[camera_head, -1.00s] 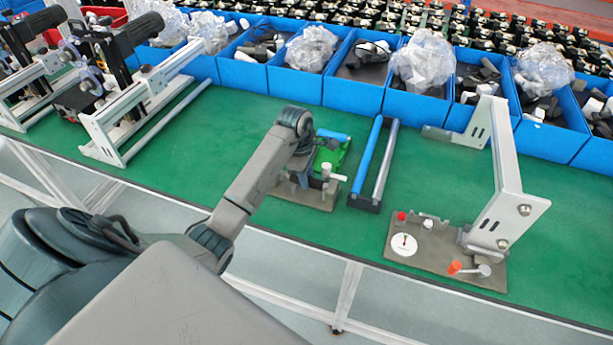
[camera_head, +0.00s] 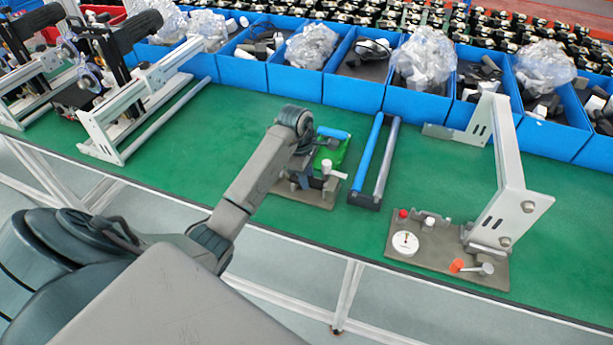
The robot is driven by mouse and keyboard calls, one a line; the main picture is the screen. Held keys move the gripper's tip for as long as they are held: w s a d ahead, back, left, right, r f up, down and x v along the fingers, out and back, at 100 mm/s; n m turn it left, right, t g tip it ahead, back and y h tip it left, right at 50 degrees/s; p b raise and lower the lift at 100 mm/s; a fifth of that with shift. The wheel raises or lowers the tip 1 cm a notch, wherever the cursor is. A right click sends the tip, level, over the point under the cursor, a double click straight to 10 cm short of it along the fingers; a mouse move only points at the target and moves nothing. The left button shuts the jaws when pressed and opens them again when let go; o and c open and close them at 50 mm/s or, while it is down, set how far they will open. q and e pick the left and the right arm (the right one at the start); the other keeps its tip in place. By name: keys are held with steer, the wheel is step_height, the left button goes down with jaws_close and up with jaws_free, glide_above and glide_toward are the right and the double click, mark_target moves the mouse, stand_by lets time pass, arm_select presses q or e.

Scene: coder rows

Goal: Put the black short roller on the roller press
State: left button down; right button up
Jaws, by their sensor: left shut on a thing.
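My left gripper (camera_head: 303,168) points down at a small station near the middle of the table. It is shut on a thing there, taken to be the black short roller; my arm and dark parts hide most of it. The station has a grey-brown base plate (camera_head: 312,197), a green part (camera_head: 328,158), a short blue roller (camera_head: 333,134) and a white knob (camera_head: 327,168). I cannot tell for sure whether this station is the roller press, nor whether the held thing touches it. My right gripper is not in view.
A long blue roller (camera_head: 367,158) and a grey roller (camera_head: 386,160) lie on a black holder (camera_head: 364,201) to the right. A fixture with a tall white bracket (camera_head: 508,180) stands further right. Blue bins (camera_head: 353,98) line the back. Roller frames (camera_head: 110,135) stand left.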

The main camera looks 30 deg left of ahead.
arm_select(q)
steer(key=c, duration=1.1)
jaws_free()
steer(key=shift+o, duration=0.2)
steer(key=shift+a+r, duration=0.1)
steer(key=shift+r, duration=0.2)
steer(key=r, duration=0.5)
steer(key=shift+a+r, duration=0.2)
steer(key=shift+a, duration=0.15)
steer(key=shift+s+a+r+p, duration=0.1)
steer(key=shift+a+r+p, duration=0.1)
steer(key=shift+r+p, duration=1.05)
steer(key=shift+s+a+r+p, duration=0.1)
steer(key=shift+a+r+p, duration=0.05)
steer(key=shift+r+p, duration=1)
